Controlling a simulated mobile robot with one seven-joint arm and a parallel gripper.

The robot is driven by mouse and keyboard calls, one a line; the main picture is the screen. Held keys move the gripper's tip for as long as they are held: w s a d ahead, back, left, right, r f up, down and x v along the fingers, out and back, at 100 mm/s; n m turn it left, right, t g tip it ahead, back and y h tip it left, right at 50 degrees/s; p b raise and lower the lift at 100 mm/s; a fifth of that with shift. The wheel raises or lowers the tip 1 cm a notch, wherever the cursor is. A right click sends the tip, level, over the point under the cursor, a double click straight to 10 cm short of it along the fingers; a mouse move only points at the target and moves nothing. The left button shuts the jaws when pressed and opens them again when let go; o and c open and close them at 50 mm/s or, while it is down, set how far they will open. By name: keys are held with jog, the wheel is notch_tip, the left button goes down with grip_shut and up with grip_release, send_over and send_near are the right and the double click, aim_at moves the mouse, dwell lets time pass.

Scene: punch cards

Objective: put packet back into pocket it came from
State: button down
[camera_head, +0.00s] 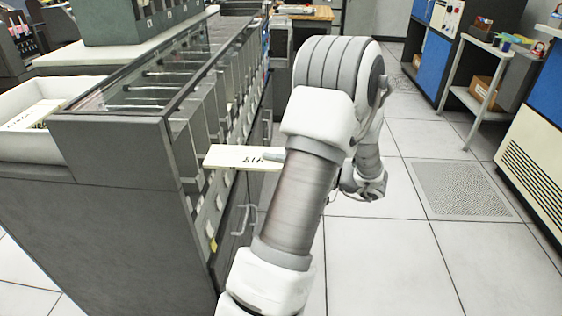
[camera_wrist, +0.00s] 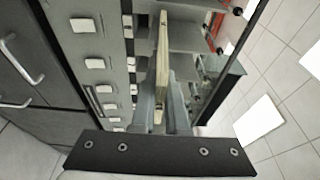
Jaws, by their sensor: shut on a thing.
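The packet (camera_head: 235,157) is a cream stack of cards with dark print on its upper face. In the head view it sticks out leftwards from my gripper (camera_head: 275,156) toward the front of the dark grey sorter. In the wrist view the packet (camera_wrist: 163,55) shows edge-on between the two fingers of my gripper (camera_wrist: 164,110), which are shut on it. Its far end is by the grey dividers of the pocket row (camera_head: 222,105). I cannot tell whether that end is inside a pocket. My arm hides part of the gripper.
The sorter (camera_head: 125,150) has a glass top and pale labels along its front. A white tray (camera_head: 30,145) with cards is at its left end. Door handles (camera_head: 243,218) stick out below the pockets. Tiled floor (camera_head: 390,250) is clear at right; a cart (camera_head: 480,95) stands beyond.

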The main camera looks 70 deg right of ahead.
jog(key=shift+w+a+b, duration=0.2)
jog(key=shift+w+a, duration=0.75)
jog(key=shift+w, duration=2.25)
jog(key=shift+w+a+b, duration=0.25)
jog(key=shift+w+a, duration=0.75)
jog(key=shift+w, duration=2.25)
jog(key=shift+w+a+b, duration=0.2)
jog(key=shift+w+a, duration=0.75)
jog(key=shift+w, duration=2.25)
jog(key=shift+f, duration=0.25)
jog(key=c, duration=0.8)
grip_release()
jog(key=shift+c, duration=0.2)
jog(key=s+p, duration=0.3)
jog(key=s, duration=1.4)
jog(key=shift+s+d, duration=0.15)
jog(key=shift+s, duration=0.05)
